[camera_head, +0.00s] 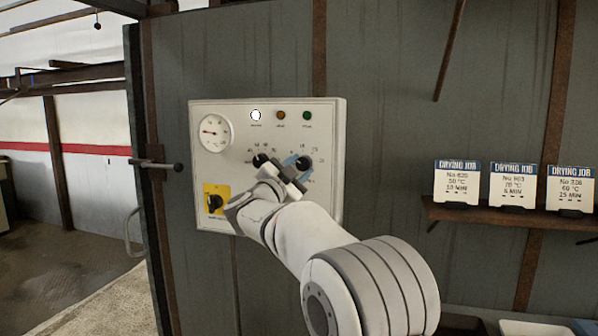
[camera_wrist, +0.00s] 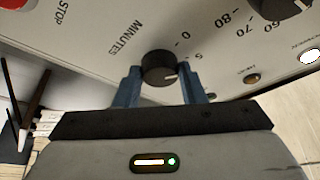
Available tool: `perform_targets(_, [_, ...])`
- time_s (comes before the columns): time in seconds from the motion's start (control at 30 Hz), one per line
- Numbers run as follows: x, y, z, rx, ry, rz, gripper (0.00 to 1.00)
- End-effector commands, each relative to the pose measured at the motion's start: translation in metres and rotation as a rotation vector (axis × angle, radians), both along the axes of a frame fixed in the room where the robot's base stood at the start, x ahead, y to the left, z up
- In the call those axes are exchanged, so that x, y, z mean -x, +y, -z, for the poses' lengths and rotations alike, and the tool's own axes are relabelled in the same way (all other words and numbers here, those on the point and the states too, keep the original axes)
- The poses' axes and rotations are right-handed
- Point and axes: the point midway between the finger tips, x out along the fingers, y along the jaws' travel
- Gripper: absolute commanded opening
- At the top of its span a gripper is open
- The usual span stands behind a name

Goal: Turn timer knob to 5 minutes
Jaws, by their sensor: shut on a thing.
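The timer knob (camera_head: 304,163) is a round black knob on the right of the white control panel (camera_head: 330,120). In the wrist view the knob (camera_wrist: 158,66) stands by the word MINUTES and a printed scale with 0 and 5. A short white mark shows on its lower right side; the number it points at is hard to tell. My gripper (camera_head: 297,166) has blue fingers, one on each side of the knob. In the wrist view my gripper (camera_wrist: 162,84) is shut on the knob, and the fingers hide part of the scale.
A second black knob (camera_head: 260,160) sits close on the left. The panel also has a dial gauge (camera_head: 215,132), a white lit lamp (camera_head: 256,115), and a yellow-backed switch (camera_head: 215,201). Drying job cards (camera_head: 457,183) stand on a shelf (camera_head: 445,211) at the right.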

Motion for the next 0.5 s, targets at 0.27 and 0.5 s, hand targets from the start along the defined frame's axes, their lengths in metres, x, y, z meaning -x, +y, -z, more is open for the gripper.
perform_targets(0.27, [-0.0004, 0.0008, 0.0006, -0.053, -0.018, 0.000, 0.14])
perform_targets(0.5, [-0.0004, 0.0007, 0.0008, -0.058, -0.019, -0.001, 0.14])
